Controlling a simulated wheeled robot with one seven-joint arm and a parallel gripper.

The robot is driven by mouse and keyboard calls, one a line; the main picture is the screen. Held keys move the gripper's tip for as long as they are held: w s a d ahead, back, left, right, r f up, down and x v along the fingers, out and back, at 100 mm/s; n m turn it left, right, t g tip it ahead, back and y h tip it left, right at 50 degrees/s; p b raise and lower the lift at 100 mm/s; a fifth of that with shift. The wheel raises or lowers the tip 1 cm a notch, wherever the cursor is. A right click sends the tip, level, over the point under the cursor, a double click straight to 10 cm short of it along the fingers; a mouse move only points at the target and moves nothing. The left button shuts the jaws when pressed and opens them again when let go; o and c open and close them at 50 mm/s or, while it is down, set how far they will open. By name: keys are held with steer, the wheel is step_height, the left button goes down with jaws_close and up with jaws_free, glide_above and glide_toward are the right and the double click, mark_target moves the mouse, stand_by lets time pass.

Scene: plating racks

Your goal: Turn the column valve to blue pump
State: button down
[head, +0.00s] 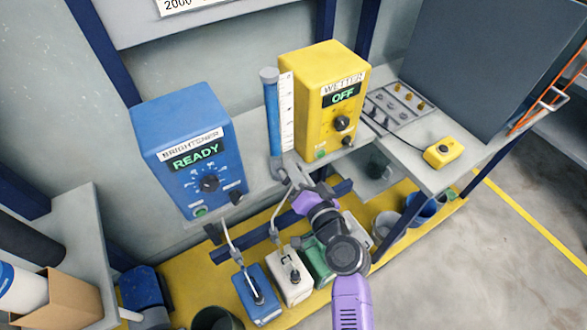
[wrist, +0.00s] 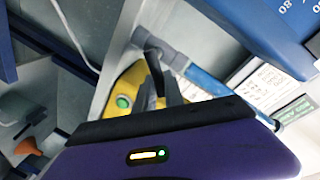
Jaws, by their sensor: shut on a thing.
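The clear column (head: 273,117) filled with blue liquid stands between the blue pump (head: 187,150) and the yellow pump (head: 325,100). The column valve (head: 278,170) is a grey fitting at the column's foot, and it also shows in the wrist view (wrist: 172,56). The blue pump is labelled BRIGHTENER and reads READY. The yellow pump is labelled WETTER and reads OFF. My gripper (head: 296,190) is at the valve from below right. In the wrist view its dark fingers (wrist: 163,82) are shut on the valve's handle, which they mostly hide. I cannot tell which way the handle points.
Below the shelf, a blue jug (head: 257,294), a white jug (head: 290,283) and a green jug (head: 316,258) stand on the yellow floor tray, with tubes rising from them. A yellow button box (head: 441,152) lies on the right bench. The floor at right is clear.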

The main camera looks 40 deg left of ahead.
steer(key=shift+w+d+f+m+g, duration=0.1)
steer(key=shift+w+f+m+g, duration=0.15)
steer(key=shift+m, duration=0.5)
steer(key=shift+w+d+f+m+g, duration=0.15)
steer(key=shift+f+m, duration=0.1)
steer(key=shift+m, duration=0.5)
steer(key=c, duration=1.4)
jaws_free()
steer(key=shift+c, duration=0.2)
steer(key=v, duration=0.7)
steer(key=shift+s+d, duration=0.25)
steer(key=shift+d, duration=0.1)
steer(key=shift+r, duration=0.15)
